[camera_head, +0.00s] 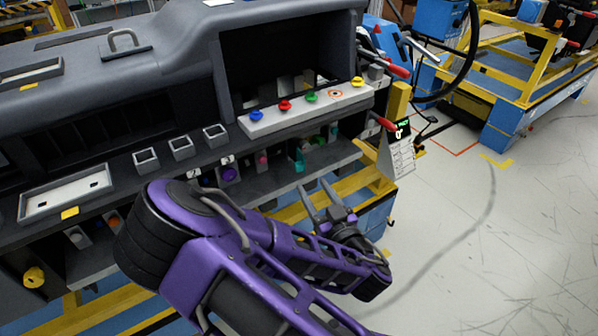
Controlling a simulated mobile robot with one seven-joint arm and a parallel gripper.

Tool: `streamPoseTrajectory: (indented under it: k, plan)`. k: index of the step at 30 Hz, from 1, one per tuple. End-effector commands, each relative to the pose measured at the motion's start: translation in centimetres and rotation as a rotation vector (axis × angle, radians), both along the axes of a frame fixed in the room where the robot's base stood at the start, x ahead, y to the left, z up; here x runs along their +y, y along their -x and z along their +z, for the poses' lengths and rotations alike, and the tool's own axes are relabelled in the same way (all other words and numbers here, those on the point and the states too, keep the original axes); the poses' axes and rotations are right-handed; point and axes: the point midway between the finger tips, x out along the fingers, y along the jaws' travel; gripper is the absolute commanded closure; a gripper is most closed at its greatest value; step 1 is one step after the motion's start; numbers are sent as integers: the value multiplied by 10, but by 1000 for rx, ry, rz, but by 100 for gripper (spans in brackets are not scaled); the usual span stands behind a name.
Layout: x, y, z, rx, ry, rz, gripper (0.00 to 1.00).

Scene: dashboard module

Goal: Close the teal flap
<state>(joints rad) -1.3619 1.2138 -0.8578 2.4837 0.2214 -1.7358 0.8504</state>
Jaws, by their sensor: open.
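A small teal part (299,160), which looks like the teal flap, shows in the lower row of the dashboard module (185,60), right of a purple knob (228,173). It is small and in shade, so I cannot tell how far open it stands. Another teal-green bit (333,132) shows farther right in the same recess. My gripper (314,187) is open and empty, with its two fingers pointing up toward the module. In the picture it is just below and right of the teal part, apart from it.
A strip with blue, red, green and yellow knobs (300,110) sits above the recess. Red-handled levers (397,71) stick out at the module's right end. A yellow frame (345,182) lies below the module. The floor (500,230) at right is clear.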

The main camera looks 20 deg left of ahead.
Motion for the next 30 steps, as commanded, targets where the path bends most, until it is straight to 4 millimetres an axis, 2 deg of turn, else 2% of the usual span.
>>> streamPoseTrajectory:
  k: [6, 12, 18, 27, 30]
  plan:
    - [31, -38, 3, -4, 0, 5, 43]
    - [50, -64, 2, -3, 1, 1, 43]
    - [59, -76, 3, -1, 0, 0, 43]
    - [60, -77, 3, -1, -1, 0, 43]
    - [60, -77, 3, -1, 0, 0, 61]
